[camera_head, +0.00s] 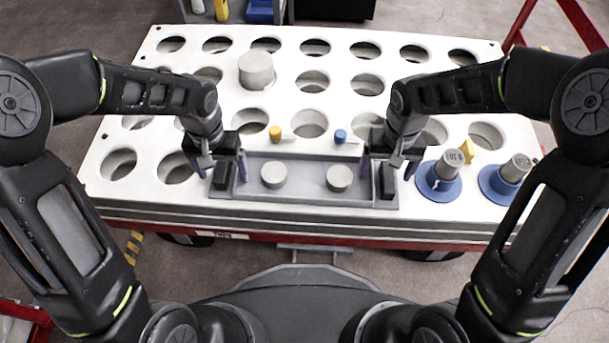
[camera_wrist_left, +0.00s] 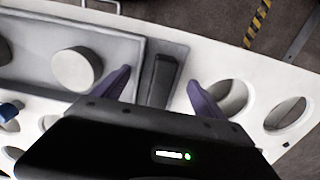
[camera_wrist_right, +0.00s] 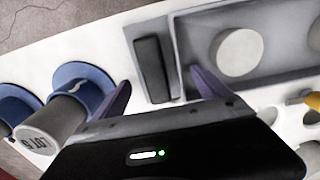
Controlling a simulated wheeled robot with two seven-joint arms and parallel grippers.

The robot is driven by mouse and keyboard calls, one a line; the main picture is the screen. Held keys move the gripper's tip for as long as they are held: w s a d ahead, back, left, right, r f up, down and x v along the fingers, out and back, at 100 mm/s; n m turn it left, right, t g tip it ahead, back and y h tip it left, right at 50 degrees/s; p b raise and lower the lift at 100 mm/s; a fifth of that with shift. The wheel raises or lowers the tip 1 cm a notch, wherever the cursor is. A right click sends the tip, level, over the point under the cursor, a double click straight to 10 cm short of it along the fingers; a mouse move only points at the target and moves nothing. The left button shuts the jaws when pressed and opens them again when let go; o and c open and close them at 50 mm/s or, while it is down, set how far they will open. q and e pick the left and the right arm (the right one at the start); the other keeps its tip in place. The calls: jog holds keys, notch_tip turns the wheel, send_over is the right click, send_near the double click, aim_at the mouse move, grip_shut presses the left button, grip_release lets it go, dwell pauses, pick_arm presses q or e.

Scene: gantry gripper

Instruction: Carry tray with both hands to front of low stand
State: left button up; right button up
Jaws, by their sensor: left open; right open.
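The grey tray (camera_head: 306,186) lies on the white perforated table top near its front edge. Two grey cylinders stand in it, a left one (camera_head: 273,175) and a right one (camera_head: 339,178). My left gripper (camera_head: 226,170) is open at the tray's left end, its purple fingers on either side of the black handle there (camera_wrist_left: 159,80). My right gripper (camera_head: 384,172) is open at the right end, its fingers on either side of the other black handle (camera_wrist_right: 152,70). Neither gripper is closed on a handle. I cannot make out a low stand for certain.
Two blue flanged bases with grey cylinders (camera_head: 440,180) (camera_head: 508,180) stand just right of the tray. A larger grey cylinder (camera_head: 256,70) stands behind on the white table (camera_head: 120,190). Small yellow (camera_head: 275,132) and blue (camera_head: 340,136) knobs sit behind the tray. Several round holes cover the table.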

pick_arm(q)
jog(key=shift+f, duration=0.1)
pick_arm(e)
jog(key=shift+f, duration=0.15)
pick_arm(q)
jog(key=shift+c, duration=0.3)
pick_arm(e)
jog(key=shift+c, duration=0.3)
pick_arm(q)
jog(key=shift+a, duration=0.1)
jog(key=c, duration=1.7)
pick_arm(e)
jog(key=shift+d, duration=0.1)
jog(key=c, duration=1.6)
pick_arm(q)
grip_shut()
pick_arm(e)
grip_shut()
pick_arm(q)
jog(key=shift+a, duration=0.1)
